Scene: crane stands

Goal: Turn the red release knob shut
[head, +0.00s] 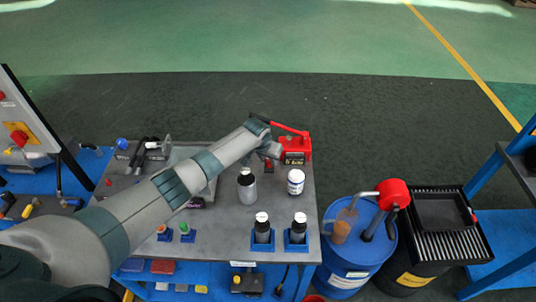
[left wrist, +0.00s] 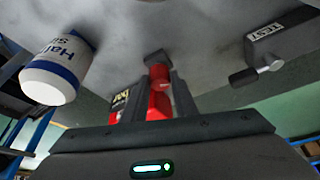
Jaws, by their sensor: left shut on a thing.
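A red hand pump (head: 295,148) with a red lever stands at the back right of the grey bench top (head: 222,232). My left gripper (head: 270,158) reaches in from the left and is at the pump's left side. In the left wrist view the red release knob (left wrist: 159,76) sits between the two fingers of my left gripper (left wrist: 163,82), which is shut on it. The pump's red body and dark label (left wrist: 119,100) show beside the fingers, partly hidden. I cannot tell the knob's turn angle. My right gripper is in neither view.
Two bottles (head: 263,230) (head: 298,230) stand in blue holders at the front edge. A blue drum (head: 355,262) is right of the bench. A grey block marked TEST (left wrist: 284,36) shows in the wrist view.

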